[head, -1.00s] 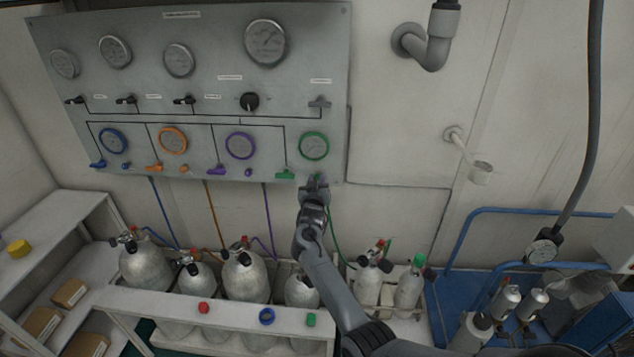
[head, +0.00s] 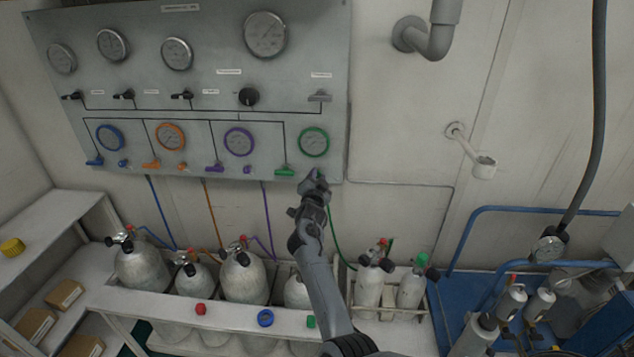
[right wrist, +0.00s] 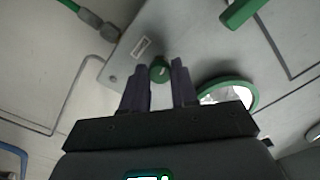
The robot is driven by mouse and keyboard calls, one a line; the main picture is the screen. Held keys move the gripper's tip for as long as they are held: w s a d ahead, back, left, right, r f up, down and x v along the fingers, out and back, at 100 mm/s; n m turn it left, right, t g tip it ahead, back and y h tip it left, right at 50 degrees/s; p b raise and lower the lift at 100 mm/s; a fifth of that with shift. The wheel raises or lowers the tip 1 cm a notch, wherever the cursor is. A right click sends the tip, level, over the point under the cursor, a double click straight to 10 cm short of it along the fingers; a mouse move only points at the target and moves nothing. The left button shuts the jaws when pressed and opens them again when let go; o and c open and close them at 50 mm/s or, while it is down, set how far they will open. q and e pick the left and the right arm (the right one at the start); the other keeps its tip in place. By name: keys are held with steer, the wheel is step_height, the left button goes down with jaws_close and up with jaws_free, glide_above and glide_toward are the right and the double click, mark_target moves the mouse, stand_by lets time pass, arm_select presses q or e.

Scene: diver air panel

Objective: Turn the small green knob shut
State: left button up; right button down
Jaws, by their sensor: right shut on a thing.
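The small green knob (right wrist: 160,70) sits on the grey panel (head: 215,65), near its lower right corner. In the right wrist view it shows between my two dark fingertips. My right gripper (right wrist: 159,84) is shut on it, one finger at each side. In the head view my right gripper (head: 315,178) is at the panel's lower edge, just below the green-rimmed gauge (head: 314,142), and hides the knob. My left gripper is not in view.
A larger green lever (head: 285,171) is just left of my right gripper; it also shows in the right wrist view (right wrist: 241,12). A green hose (head: 338,245) hangs below the panel. Grey cylinders (head: 243,275) stand in a rack (head: 220,312) underneath.

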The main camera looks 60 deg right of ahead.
steer(key=m+b, duration=0.3)
steer(key=m, duration=0.2)
steer(key=shift+f+m, duration=0.1)
steer(key=shift+m, duration=0.2)
steer(key=m+b, duration=0.3)
steer(key=m, duration=0.2)
steer(key=shift+b, duration=0.35)
steer(key=m+b, duration=0.4)
steer(key=m, duration=0.2)
steer(key=shift+f+b, duration=0.1)
steer(key=shift+b, duration=0.2)
steer(key=m+b, duration=0.3)
steer(key=shift+m+b, duration=0.65)
steer(key=shift+m, duration=0.25)
steer(key=shift+r, duration=0.2)
steer(key=c, duration=0.9)
jaws_free()
steer(key=shift+o, duration=0.2)
